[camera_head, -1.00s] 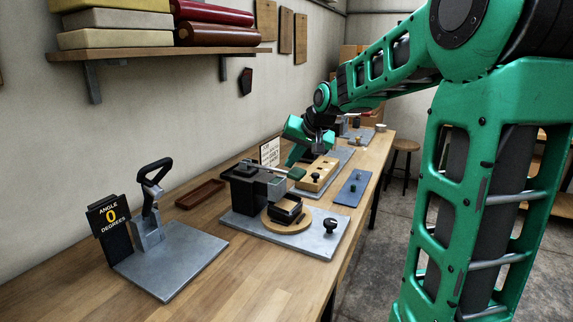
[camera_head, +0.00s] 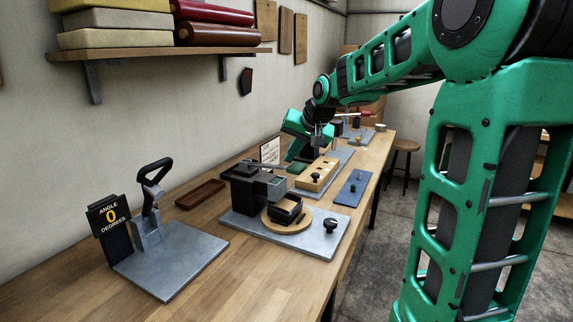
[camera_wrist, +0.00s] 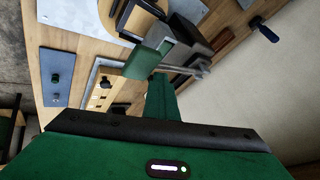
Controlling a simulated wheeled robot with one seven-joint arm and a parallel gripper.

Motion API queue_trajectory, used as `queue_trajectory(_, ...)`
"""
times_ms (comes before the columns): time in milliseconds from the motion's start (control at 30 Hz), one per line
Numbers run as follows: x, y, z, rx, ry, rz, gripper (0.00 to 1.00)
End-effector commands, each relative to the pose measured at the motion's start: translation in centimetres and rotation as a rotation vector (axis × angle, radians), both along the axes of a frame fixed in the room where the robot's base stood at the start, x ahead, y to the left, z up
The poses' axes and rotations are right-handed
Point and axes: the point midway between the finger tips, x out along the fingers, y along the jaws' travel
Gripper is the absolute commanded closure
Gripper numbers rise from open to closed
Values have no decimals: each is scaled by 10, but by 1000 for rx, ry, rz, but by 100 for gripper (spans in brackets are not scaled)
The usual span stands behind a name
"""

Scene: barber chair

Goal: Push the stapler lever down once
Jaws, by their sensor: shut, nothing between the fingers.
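The stapler appears to be the dark block-shaped machine (camera_head: 246,188) on a grey plate on the bench. Its thin grey lever (camera_head: 268,165) runs right from the top of the block to a green pad (camera_head: 298,168). In the wrist view the green pad (camera_wrist: 141,63) and grey lever rods (camera_wrist: 190,70) lie just beyond my fingers. My gripper (camera_head: 290,158) is shut and empty, pointing down beside the pad end of the lever. Its tip also shows in the wrist view (camera_wrist: 158,80), overlapping the pad edge; I cannot tell whether they touch.
A round wooden disc (camera_head: 287,224) with a black part and a black knob (camera_head: 330,225) are in front. A wooden block with holes (camera_head: 318,175) and a blue plate (camera_head: 354,190) lie right. A black-handled device (camera_head: 150,215) stands left, near a brown tray (camera_head: 200,194).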

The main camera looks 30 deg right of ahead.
Motion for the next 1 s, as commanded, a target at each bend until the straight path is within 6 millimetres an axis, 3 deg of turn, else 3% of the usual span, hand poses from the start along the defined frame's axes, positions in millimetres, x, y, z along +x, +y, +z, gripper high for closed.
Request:
queue_trajectory(400,3,1,21,-1,-1,0,100)
queue_trajectory(800,3,2,24,-1,-1,0,100)
queue_trajectory(1000,6,3,40,-1,-2,1,100)
